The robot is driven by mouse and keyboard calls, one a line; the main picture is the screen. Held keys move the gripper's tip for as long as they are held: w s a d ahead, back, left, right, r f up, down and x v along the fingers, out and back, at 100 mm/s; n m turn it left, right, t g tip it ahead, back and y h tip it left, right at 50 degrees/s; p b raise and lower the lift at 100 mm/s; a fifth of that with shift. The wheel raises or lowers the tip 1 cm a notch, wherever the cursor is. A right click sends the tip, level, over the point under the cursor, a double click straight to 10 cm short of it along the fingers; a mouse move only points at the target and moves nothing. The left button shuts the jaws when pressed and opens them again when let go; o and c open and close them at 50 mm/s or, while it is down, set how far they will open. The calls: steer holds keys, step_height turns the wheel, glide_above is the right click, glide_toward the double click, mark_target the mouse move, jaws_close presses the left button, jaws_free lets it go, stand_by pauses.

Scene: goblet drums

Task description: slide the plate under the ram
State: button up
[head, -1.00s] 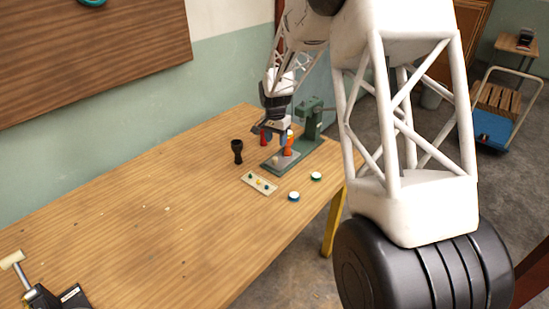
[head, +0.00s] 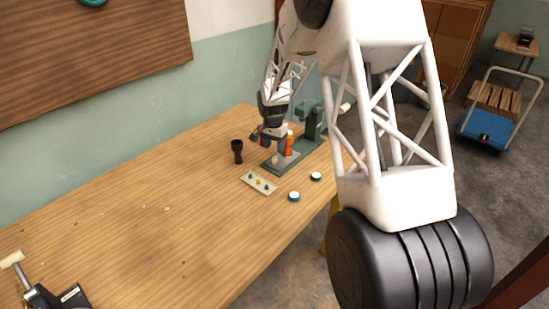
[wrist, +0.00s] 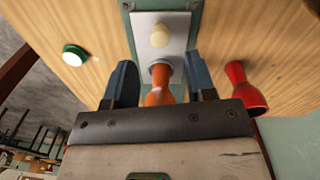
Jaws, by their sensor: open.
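The grey plate (head: 288,158) lies on the green base of the press (head: 312,122); it also shows in the wrist view (wrist: 145,27). A cream knob (wrist: 160,36) stands up near its outer end. An orange goblet drum (wrist: 160,88) stands on the plate's other part and shows in the head view (head: 289,146). My gripper (head: 268,141) is open above the plate. In the wrist view its two blue-grey fingers (wrist: 160,75) appear on either side of the orange drum, with a gap; the knob lies beyond the fingertips. The ram is not clearly visible.
A red goblet drum (wrist: 240,88) stands right of the fingers in the wrist view. A black goblet drum (head: 237,151) stands left of the press. A cream strip with coloured buttons (head: 259,183) and two round buttons (head: 294,196) lie in front.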

mark_target(275, 158)
steer(key=shift+d+f, duration=0.1)
steer(key=shift+f, duration=2.85)
jaws_close()
